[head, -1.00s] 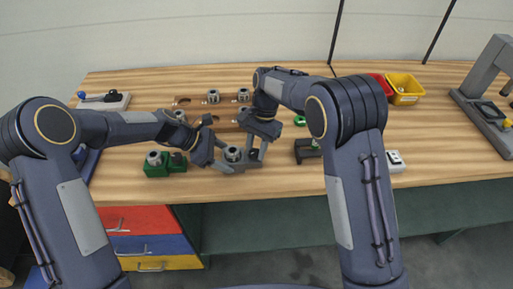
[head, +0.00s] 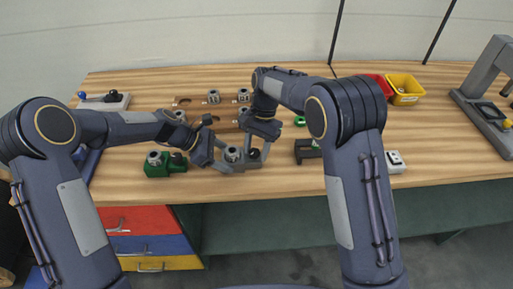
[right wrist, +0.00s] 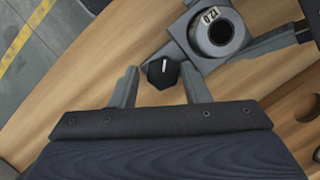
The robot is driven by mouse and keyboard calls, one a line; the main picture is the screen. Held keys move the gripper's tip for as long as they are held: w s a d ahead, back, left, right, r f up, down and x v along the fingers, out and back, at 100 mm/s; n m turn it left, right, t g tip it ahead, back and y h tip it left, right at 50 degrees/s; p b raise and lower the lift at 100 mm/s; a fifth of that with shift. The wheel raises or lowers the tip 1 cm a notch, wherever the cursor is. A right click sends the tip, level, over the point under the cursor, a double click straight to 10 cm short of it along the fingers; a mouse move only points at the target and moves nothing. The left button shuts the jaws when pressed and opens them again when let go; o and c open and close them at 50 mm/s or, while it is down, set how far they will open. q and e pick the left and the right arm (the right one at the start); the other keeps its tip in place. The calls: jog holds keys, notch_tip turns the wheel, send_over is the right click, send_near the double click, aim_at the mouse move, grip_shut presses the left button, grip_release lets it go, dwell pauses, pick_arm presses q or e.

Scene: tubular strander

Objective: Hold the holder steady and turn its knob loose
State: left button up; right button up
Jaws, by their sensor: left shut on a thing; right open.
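The grey holder (head: 237,166) stands near the front of the table. It also shows in the right wrist view (right wrist: 205,52), with a round grey collar marked 12.0 around a dark bore. Its black knob (right wrist: 162,72) has a white mark line and sits on the holder's side. My left gripper (head: 221,159) is shut on the holder from the left; a finger also shows at the right of the wrist view. My right gripper (right wrist: 160,70) is open, its fingertips on either side of the knob, with visible gaps.
A green holder (head: 158,169) stands just left of my left gripper. A wooden rack (head: 226,115) with grey collars lies behind. A dark block (head: 306,152) and a white block (head: 395,162) are to the right. Yellow (head: 404,88) and red bins stand at the back right.

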jog(key=shift+a, duration=0.2)
jog(key=shift+v, duration=2.55)
jog(key=shift+d, duration=0.1)
jog(key=m, duration=0.1)
jog(key=r+m, duration=0.1)
jog(key=shift+s+d+m+t, duration=0.15)
jog(key=shift+d+m+t, duration=0.2)
jog(key=shift+m+t, duration=0.05)
jog(key=f+m, duration=0.2)
jog(key=s+f+m+t+y, duration=0.1)
jog(key=f+m, duration=0.1)
jog(key=m, duration=0.1)
jog(key=a+f+m, duration=0.1)
jog(key=f+m, duration=0.1)
jog(key=shift+s+a+m+t, duration=0.1)
jog(key=shift+s+m+t, duration=0.2)
jog(key=shift+t, duration=0.1)
